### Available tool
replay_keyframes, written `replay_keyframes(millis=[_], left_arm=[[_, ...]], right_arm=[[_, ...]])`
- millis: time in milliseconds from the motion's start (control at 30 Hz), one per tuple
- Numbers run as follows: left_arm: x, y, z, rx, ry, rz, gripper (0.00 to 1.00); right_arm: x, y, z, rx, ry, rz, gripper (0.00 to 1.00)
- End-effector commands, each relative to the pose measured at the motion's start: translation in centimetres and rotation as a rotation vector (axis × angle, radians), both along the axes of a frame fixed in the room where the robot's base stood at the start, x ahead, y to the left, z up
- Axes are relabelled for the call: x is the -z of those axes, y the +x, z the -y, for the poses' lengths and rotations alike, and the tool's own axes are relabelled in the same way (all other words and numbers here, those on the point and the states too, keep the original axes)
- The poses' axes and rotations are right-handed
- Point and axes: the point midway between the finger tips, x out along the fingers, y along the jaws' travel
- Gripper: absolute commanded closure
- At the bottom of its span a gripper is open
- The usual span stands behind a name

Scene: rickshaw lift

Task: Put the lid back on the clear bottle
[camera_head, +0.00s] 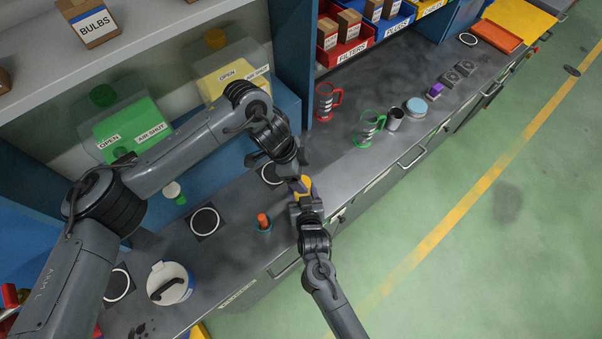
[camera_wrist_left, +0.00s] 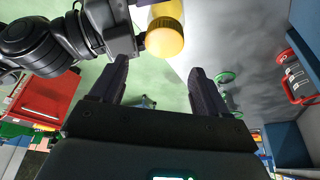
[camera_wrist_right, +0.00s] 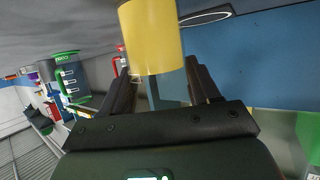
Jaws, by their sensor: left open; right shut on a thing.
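My right gripper (camera_head: 302,197) is shut on a clear, bluish bottle (camera_wrist_right: 173,90), held above the bench. A yellow cylindrical lid (camera_wrist_right: 152,38) is in line with the clear body, beyond the fingers. I cannot tell if it is fully seated. The lid also shows in the head view (camera_head: 304,184), between my two grippers, and end-on as a round face in the left wrist view (camera_wrist_left: 165,38). My left gripper (camera_wrist_left: 158,70) is open and empty. Its fingers point toward the lid, which lies just beyond and slightly to one side of them.
A small orange-topped container (camera_head: 263,220), a green-and-white item (camera_head: 174,192) and a white canister (camera_head: 171,283) stand on the bench. Red (camera_head: 325,100) and green (camera_head: 367,128) handled holders stand farther right. Blue shelving (camera_head: 294,60) rises behind. Bench space around the grippers is largely clear.

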Motion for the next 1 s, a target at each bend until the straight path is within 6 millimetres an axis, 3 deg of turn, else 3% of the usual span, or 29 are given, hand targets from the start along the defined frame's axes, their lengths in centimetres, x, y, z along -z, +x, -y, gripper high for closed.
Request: replay_keyframes(millis=[267, 467, 1000], left_arm=[[0.0, 0.1, 0.0, -0.022, 0.007, -0.007, 0.28], [-0.5, -0.2, 0.7, -0.155, 0.053, -0.061, 0.28], [-2.7, -0.1, 0.8, -0.902, 0.284, -0.185, 0.28]], right_arm=[[0.2, -0.2, -0.1, -0.003, 0.0, -0.004, 1.0], [0.1, -0.2, -0.2, -0.004, 0.001, -0.003, 1.0], [0.1, -0.1, -0.2, -0.004, 0.001, -0.001, 1.0]])
